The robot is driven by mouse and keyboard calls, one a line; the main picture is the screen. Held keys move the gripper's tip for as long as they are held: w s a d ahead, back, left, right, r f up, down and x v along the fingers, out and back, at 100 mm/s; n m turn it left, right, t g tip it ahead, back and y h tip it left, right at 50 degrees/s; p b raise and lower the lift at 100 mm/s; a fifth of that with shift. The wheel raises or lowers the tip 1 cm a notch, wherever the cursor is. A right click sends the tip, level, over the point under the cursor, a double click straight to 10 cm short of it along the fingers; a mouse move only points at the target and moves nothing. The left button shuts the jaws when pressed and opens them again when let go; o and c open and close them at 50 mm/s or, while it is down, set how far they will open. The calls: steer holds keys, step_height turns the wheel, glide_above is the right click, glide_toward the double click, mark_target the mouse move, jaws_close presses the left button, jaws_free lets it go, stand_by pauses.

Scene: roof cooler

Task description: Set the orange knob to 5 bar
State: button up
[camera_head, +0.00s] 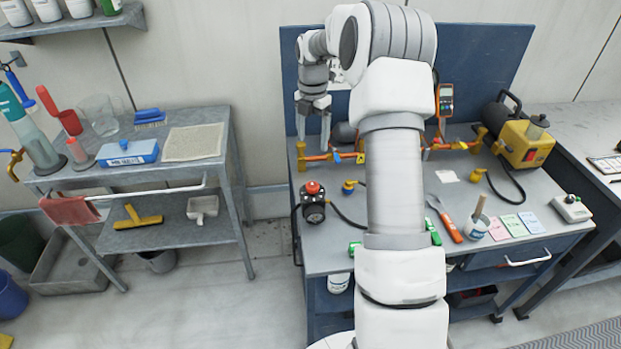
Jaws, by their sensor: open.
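The orange knob (313,187) sits on top of a dark regulator (313,206) near the left edge of the workbench. A round gauge shows on the regulator's front, but its reading is too small to tell. My gripper (313,142) is open and empty, with its fingers pointing down. In the picture it is above and behind the knob, apart from it, near the left end of the brass pipe (318,157). My arm hides the middle of the bench.
A dark hose (347,217) runs from the regulator. A blue-and-yellow fitting (350,187) lies to its right. A grey cart (236,165) stands left, across a gap.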

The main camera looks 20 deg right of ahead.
mark_target(312, 185)
step_height(312, 185, down, 16)
steer(key=shift+f+p, duration=0.2)
steer(key=shift+p, duration=0.25)
steer(key=shift+c, duration=0.2)
jaws_close()
